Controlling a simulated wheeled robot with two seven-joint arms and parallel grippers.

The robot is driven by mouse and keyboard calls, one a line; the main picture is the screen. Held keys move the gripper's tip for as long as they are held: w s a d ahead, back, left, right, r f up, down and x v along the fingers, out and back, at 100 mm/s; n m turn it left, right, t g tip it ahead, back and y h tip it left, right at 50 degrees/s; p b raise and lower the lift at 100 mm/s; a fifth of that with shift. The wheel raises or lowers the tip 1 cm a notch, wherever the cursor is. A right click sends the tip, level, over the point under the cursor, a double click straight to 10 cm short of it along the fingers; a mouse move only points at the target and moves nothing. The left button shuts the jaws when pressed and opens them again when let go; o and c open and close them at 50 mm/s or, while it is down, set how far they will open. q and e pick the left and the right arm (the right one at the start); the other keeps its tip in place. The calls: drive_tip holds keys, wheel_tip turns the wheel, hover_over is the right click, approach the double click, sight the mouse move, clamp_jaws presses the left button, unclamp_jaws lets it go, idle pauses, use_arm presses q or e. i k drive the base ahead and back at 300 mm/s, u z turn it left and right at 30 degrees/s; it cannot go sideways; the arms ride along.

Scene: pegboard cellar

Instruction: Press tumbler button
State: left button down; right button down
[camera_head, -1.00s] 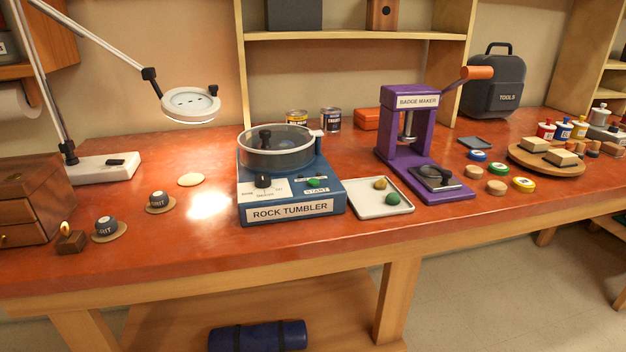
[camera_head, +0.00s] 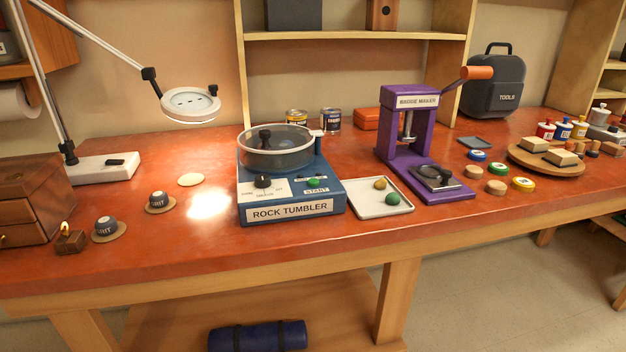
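The rock tumbler (camera_head: 290,210) is a blue machine on the red-brown workbench, left of the middle of the head view. A round clear-walled drum with a dark knob on its lid (camera_head: 275,148) sits on top. Its front panel has a black dial (camera_head: 263,181) on the left and a green start button (camera_head: 314,183) on the right, above a START label. Nothing covers the button. Neither of my grippers shows in the head view.
A white tray (camera_head: 365,207) with a yellowish and a green stone lies right of the tumbler. The purple badge maker (camera_head: 393,130) stands beyond it. Two small grit pots, a magnifier lamp (camera_head: 190,103) and wooden drawers (camera_head: 30,200) are left.

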sight(312, 183)
drive_tip(key=k, duration=1.35)
drive_tip(key=u, duration=0.3)
drive_tip(key=i, duration=0.35)
drive_tip(key=u, duration=0.95)
drive_tip(key=i, duration=0.9)
drive_tip(key=z, duration=0.55)
drive_tip(key=i, duration=0.65)
drive_tip(key=z, duration=0.6)
